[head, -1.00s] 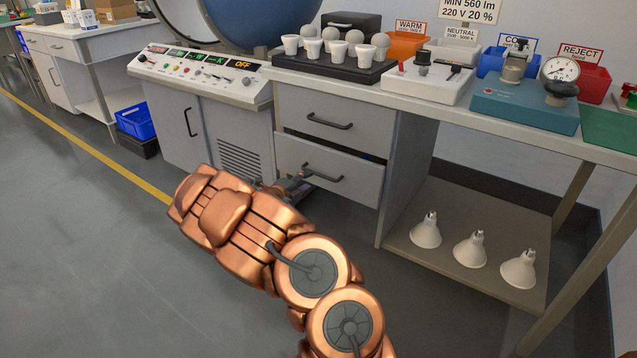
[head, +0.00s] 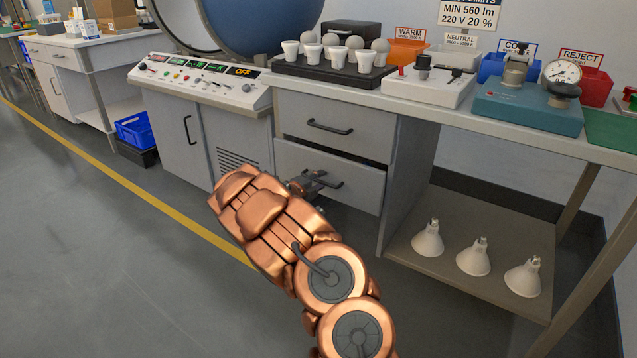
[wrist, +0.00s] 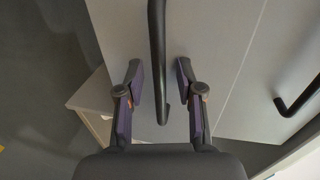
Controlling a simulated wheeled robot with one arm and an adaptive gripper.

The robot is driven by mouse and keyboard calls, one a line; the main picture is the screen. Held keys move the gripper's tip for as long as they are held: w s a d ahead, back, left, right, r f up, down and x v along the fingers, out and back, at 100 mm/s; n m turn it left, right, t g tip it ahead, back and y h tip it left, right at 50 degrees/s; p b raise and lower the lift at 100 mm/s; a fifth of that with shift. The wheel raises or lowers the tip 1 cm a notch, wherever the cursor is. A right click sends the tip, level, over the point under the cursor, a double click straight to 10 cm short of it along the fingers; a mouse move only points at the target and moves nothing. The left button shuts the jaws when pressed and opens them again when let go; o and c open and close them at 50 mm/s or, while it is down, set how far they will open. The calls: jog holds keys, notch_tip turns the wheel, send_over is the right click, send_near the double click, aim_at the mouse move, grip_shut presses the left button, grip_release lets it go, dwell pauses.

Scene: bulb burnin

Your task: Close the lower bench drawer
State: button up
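The lower bench drawer (head: 361,186) has a grey front with a dark bar handle (head: 331,183). A dark gap along its top edge shows that it stands slightly open. My gripper (head: 312,182) is in front of this drawer, at the handle, partly hidden by my copper arm. In the wrist view, my gripper (wrist: 160,80) is open, with one finger on each side of the handle bar (wrist: 157,50). Gaps show between the bar and both fingers. The grey drawer front (wrist: 118,28) lies behind them.
The upper drawer (head: 372,130) above looks shut; its handle (head: 330,127) shows too. Left is a cabinet with a control panel (head: 200,85). Right is an open lower shelf (head: 400,238) with several white lamps. The bench top carries a bulb tray (head: 330,75). Floor at left is clear.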

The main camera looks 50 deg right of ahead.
grip_shut()
dwell(0.3)
dwell(0.3)
